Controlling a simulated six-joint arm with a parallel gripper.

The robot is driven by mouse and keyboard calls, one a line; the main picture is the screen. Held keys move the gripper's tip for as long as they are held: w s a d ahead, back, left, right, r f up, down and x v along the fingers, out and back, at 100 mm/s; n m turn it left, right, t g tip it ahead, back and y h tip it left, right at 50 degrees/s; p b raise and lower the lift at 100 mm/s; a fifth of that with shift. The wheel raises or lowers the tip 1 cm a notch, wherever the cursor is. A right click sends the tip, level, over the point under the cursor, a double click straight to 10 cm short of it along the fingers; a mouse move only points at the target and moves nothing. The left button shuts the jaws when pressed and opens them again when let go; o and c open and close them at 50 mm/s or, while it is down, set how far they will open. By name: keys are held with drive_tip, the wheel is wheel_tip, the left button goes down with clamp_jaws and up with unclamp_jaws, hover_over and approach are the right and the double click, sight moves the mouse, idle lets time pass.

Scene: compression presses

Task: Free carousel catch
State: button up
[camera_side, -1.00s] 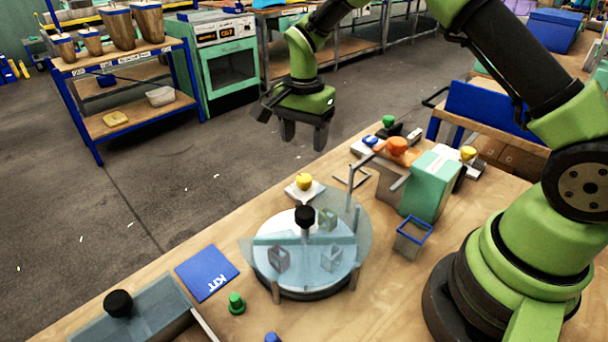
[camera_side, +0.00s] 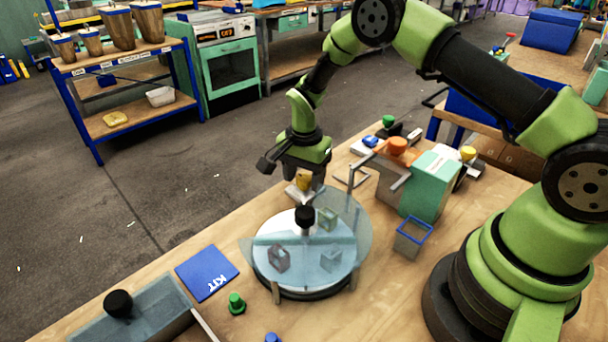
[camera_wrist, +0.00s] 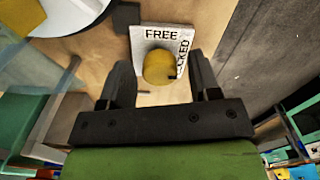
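The carousel (camera_side: 292,285) is a round disc on the wooden table under a clear cover with a black knob (camera_side: 305,216). Several small translucent cubes, one of them grey (camera_side: 279,258), show under the cover. Behind it is the catch, a yellow knob (camera_side: 303,181) on a pale plate; in the wrist view the knob (camera_wrist: 158,69) sits on a plate (camera_wrist: 150,38) marked "FREE" and a partly covered word ending "CKED". My gripper (camera_side: 304,190) points down at the knob. In the wrist view my gripper (camera_wrist: 160,85) is open, with its fingers apart on either side of the knob; contact is not clear.
A metal post frame (camera_side: 352,180) and a mint box (camera_side: 430,185) stand right of the catch. A blue-rimmed bin (camera_side: 412,238), a green button (camera_side: 236,303) and a blue KIT mat (camera_side: 207,272) lie around the carousel.

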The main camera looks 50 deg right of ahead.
drive_tip(key=c, duration=0.8)
drive_tip(key=shift+o, duration=0.2)
drive_tip(key=shift+n, duration=0.4)
drive_tip(key=n, duration=0.3)
drive_tip(key=shift+n, duration=0.3)
drive_tip(key=n, duration=0.3)
drive_tip(key=shift+n, duration=0.3)
drive_tip(key=n, duration=0.4)
drive_tip(key=shift+n, duration=0.3)
drive_tip(key=shift+s+n, duration=0.1)
drive_tip(key=shift+n, duration=1.8)
